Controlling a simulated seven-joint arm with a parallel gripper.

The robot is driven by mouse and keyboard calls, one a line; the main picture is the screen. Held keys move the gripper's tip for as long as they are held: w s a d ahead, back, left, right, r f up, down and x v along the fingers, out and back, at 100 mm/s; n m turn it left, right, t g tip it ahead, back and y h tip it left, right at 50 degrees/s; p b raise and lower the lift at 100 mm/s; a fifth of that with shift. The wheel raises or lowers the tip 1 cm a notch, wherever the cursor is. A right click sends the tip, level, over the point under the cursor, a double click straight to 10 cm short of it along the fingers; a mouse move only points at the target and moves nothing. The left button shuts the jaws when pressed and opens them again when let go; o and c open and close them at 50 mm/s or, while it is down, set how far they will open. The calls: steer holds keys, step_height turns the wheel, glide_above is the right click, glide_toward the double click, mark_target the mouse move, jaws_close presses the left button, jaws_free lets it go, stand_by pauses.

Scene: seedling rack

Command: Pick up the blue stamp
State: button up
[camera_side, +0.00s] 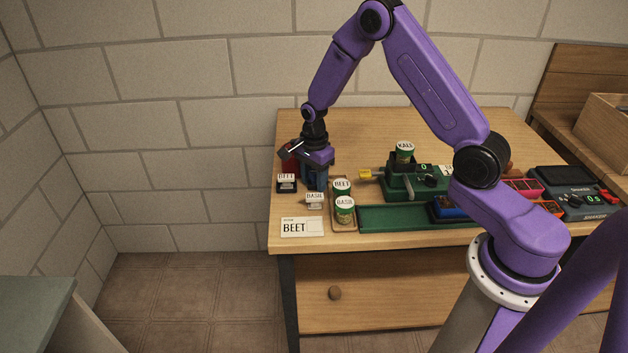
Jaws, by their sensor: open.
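My gripper (316,172) is at the left rear of the wooden table, pointing down, with its jaws open. A dark blue upright shape (316,182) stands directly beneath the purple wrist and appears to be the blue stamp. The fingers blend with it, so I cannot tell whether they touch it or exactly how they sit around it. A dark red object (289,166) stands close on the left, partly covered by the gripper.
Small BEET (286,183) and BASIL (315,200) label holders stand close by. BEET (342,188) and BASIL (345,212) jars are to the right, a BEET card (301,227) in front. A green machine (418,184) holds a KALE jar (405,154); a green tray (395,218) lies before it.

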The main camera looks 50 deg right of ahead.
steer(key=c, duration=0.7)
steer(key=shift+r, duration=0.15)
